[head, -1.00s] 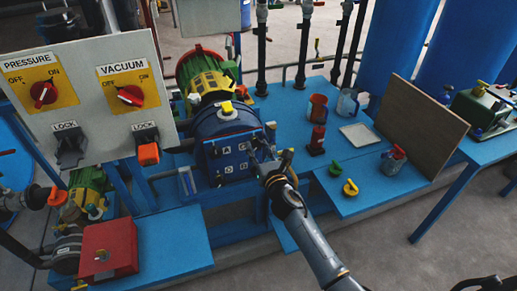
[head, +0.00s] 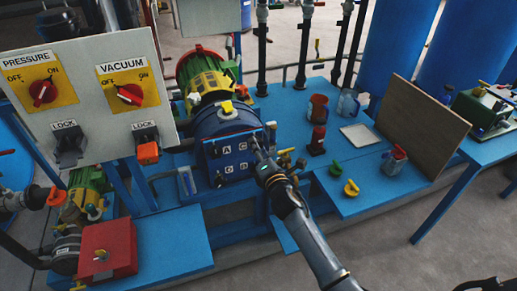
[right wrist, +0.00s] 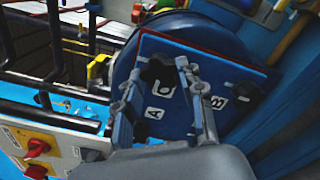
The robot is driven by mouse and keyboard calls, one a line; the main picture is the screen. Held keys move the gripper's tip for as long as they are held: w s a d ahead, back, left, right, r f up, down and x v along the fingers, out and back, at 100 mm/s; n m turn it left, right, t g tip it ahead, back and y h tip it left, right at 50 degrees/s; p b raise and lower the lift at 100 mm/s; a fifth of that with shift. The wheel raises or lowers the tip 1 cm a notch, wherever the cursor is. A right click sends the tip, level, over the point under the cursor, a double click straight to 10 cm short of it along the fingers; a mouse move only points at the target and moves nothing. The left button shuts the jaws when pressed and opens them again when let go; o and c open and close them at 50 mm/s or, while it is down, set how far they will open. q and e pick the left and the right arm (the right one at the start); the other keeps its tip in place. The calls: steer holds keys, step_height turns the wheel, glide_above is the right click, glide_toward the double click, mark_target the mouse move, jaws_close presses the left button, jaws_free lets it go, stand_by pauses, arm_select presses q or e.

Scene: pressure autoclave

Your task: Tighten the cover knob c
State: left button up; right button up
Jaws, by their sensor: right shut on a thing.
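The autoclave (head: 218,122) is a blue drum lying on its side, with a square blue cover (head: 214,160) facing the front. The cover carries white letter labels and dark knobs. My right gripper (head: 256,146) is at the cover's right side in the head view, shut on a dark cover knob. In the right wrist view its fingers (right wrist: 158,72) reach over the cover (right wrist: 238,82), around a dark knob beside a label that looks like C. Labels A and B also show there. The fingers partly hide the knob. My left gripper is not in view.
A control panel (head: 85,120) with red pressure and vacuum switches stands at left.

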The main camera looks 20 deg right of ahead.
steer(key=shift+m+p, duration=1.35)
steer(key=shift+m, duration=7.45)
steer(key=o, duration=1.2)
steer(key=s, duration=1.2)
steer(key=shift+d, duration=0.25)
